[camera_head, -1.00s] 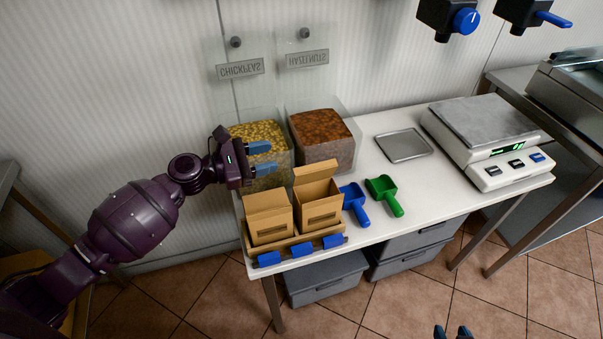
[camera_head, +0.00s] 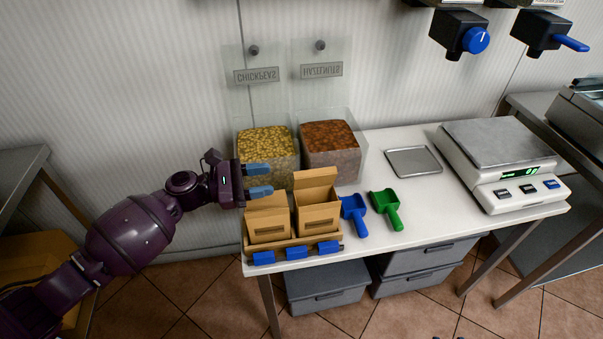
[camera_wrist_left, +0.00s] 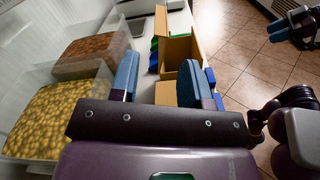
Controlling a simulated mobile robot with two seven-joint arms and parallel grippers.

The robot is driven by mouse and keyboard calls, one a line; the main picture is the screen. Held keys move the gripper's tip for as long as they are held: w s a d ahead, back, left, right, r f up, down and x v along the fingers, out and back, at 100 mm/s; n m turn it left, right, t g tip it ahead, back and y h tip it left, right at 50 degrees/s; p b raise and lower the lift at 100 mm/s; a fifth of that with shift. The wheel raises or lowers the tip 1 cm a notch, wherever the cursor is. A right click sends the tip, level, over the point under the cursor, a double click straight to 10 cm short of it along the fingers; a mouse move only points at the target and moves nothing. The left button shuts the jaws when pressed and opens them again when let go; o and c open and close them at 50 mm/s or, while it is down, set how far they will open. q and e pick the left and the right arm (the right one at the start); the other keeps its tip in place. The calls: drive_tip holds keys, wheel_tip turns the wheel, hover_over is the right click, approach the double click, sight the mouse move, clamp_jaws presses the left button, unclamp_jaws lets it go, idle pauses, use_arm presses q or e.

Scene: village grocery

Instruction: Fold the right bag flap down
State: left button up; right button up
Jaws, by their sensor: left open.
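Two tan bags stand side by side in a wooden holder (camera_head: 300,241) with blue clips. The right bag (camera_head: 317,220) is open at the top, its flap (camera_head: 316,179) standing up at the back. It also shows in the left wrist view (camera_wrist_left: 181,50), beyond the fingers. The left bag (camera_head: 268,229) is partly hidden behind my left gripper (camera_head: 259,181), which is open and empty above its back edge, left of the raised flap. In the left wrist view, its two blue fingers (camera_wrist_left: 160,80) are apart. My right gripper (camera_wrist_left: 284,27) is away over the floor, its fingertips apart.
Bins of chickpeas (camera_head: 267,150) and hazelnuts (camera_head: 331,146) stand behind the bags. A blue scoop (camera_head: 354,212) and a green scoop (camera_head: 386,207) lie to the right. A metal tray (camera_head: 413,161) and a scale (camera_head: 497,150) are farther right, with bare tabletop between.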

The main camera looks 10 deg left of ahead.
sight(303, 177)
use_arm(q)
drive_tip(key=x, duration=0.9)
drive_tip(key=shift+p, duration=0.3)
drive_tip(key=shift+d, duration=0.1)
use_arm(e)
drive_tip(key=shift+s+d+r, duration=0.2)
drive_tip(key=shift+s, duration=0.2)
use_arm(q)
drive_tip(key=shift+c, duration=0.4)
use_arm(e)
drive_tip(key=shift+w+r, duration=0.1)
drive_tip(key=shift+w, duration=0.05)
use_arm(q)
clamp_jaws()
drive_tip(key=shift+s+d+f+m+b, duration=0.15)
drive_tip(key=shift+s+m+b, duration=0.25)
drive_tip(key=shift+m, duration=0.2)
use_arm(e)
drive_tip(key=shift+s+f, duration=0.3)
drive_tip(key=shift+f, duration=0.3)
